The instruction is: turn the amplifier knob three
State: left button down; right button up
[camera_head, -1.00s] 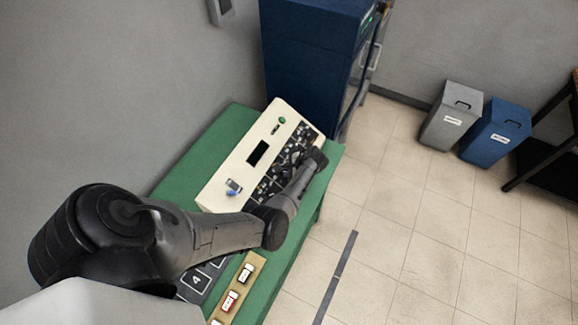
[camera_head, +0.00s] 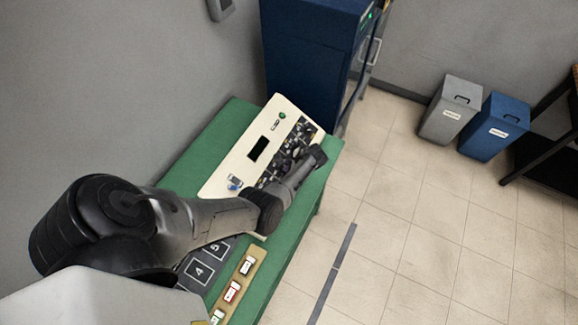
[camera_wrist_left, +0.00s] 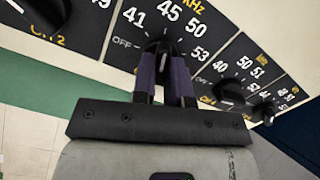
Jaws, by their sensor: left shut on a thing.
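The amplifier (camera_head: 240,155) is a cream sloped console on the green table, with a black panel of knobs along its right side. My left arm reaches over the panel, and in the head view its wrist hides part of it. In the left wrist view my left gripper (camera_wrist_left: 163,62) has its two purple fingers closed on either side of a black knob (camera_wrist_left: 158,46). The knob's scale reads OFF, 41, 45, 50, 53 kHz; its channel label is hidden behind the gripper. A knob marked CH 2 (camera_wrist_left: 45,12) is at the left, and another knob (camera_wrist_left: 228,92) is to the right.
On the green table (camera_head: 225,125), a numbered dark mat (camera_head: 198,270) and a tan strip with small labelled blocks (camera_head: 232,292) lie nearer me. A dark blue cabinet (camera_head: 310,60) stands behind. Grey and blue bins (camera_head: 495,128) stand on the open tiled floor.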

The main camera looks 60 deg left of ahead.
pick_arm(q)
jog(key=c, duration=1.1)
grip_release()
jog(key=shift+c, duration=0.2)
jog(key=shift+w+d+r, duration=0.1)
jog(key=shift+d+r, duration=0.05)
jog(key=shift+r, duration=0.1)
jog(key=v, duration=1.3)
jog(key=shift+r, duration=0.1)
